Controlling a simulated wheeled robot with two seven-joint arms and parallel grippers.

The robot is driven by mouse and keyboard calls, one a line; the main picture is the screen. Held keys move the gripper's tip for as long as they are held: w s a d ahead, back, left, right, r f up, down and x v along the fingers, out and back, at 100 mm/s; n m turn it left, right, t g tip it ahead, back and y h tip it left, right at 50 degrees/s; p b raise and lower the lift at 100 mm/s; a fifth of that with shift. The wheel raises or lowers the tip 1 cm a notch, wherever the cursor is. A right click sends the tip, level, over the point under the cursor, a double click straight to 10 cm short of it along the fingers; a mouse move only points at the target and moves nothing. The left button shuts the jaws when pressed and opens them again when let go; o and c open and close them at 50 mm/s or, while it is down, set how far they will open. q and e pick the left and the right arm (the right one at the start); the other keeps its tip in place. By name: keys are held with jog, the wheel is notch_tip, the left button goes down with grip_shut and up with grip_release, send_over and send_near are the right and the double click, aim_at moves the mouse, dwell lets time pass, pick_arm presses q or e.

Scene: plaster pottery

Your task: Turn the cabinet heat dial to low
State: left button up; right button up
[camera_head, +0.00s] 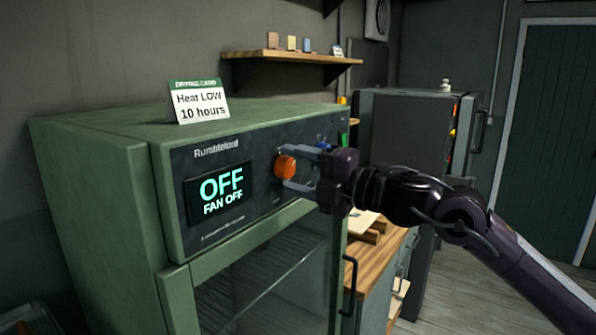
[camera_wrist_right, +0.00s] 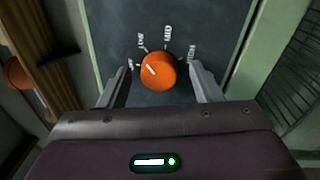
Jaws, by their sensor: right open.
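The green drying cabinet (camera_head: 110,190) has a dark control panel with a display (camera_head: 221,196) that reads "OFF" and "FAN OFF". The orange heat dial (camera_head: 285,167) is on the panel right of the display. In the right wrist view, the dial (camera_wrist_right: 158,74) has a white pointer mark tilted to the upper left, with labels LOW, MED and HIGH around it. My right gripper (camera_head: 295,168) is open, with one finger on each side of the dial. I cannot tell whether the fingers touch it. My left gripper is not in view.
A card (camera_head: 198,101) on the cabinet top reads "Heat LOW 10 hours". A blue knob (camera_head: 323,146) and a green switch sit right of the dial, close to my gripper. A wooden counter (camera_head: 372,262) and dark cabinet (camera_head: 405,130) stand behind.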

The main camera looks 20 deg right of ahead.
jog(key=b+v, duration=0.4)
jog(key=v, duration=0.3)
jog(key=shift+s+d+b, duration=0.2)
jog(key=shift+s+b, duration=0.1)
jog(key=shift+b, duration=0.05)
